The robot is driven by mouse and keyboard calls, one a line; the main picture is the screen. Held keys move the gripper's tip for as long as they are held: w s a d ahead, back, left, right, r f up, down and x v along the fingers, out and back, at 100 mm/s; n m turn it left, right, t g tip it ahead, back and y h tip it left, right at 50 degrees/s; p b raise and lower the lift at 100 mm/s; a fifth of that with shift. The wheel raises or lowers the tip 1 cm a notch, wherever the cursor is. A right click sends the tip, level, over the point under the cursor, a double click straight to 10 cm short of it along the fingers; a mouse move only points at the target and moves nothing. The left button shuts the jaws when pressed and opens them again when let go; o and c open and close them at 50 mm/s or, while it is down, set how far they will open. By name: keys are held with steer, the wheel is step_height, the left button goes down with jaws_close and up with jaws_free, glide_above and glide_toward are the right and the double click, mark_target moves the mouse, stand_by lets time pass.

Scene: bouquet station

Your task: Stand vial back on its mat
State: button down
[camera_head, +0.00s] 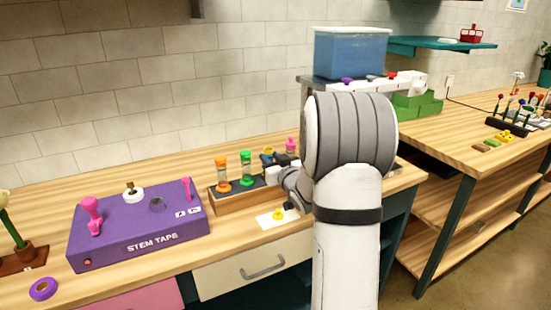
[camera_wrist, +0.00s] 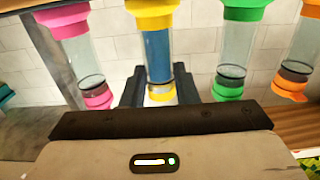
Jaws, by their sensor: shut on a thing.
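The yellow-capped vial (camera_wrist: 158,50) with blue contents is between the dark fingers of my gripper (camera_wrist: 159,88) in the wrist view. My gripper is shut on it. In the head view this vial (camera_head: 268,157) shows only in part, at the wooden rack (camera_head: 235,202), between the green and pink vials; my gripper (camera_head: 282,170) hides its lower part. I cannot tell whether it touches the rack. A white mat (camera_head: 264,222) lies on the bench in front of the rack, with a small yellow piece (camera_head: 278,214) on it.
An orange vial (camera_head: 222,178) and a green vial (camera_head: 246,170) stand left of the held vial, a pink vial (camera_head: 291,147) right of it. A purple stem tape box (camera_head: 140,238) is at left. A blue-filled tank (camera_head: 350,55) stands behind my arm.

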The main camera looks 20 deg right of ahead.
steer(key=c, duration=1.6)
jaws_free()
steer(key=shift+f, duration=0.2)
steer(key=o, duration=0.5)
steer(key=shift+r, duration=0.1)
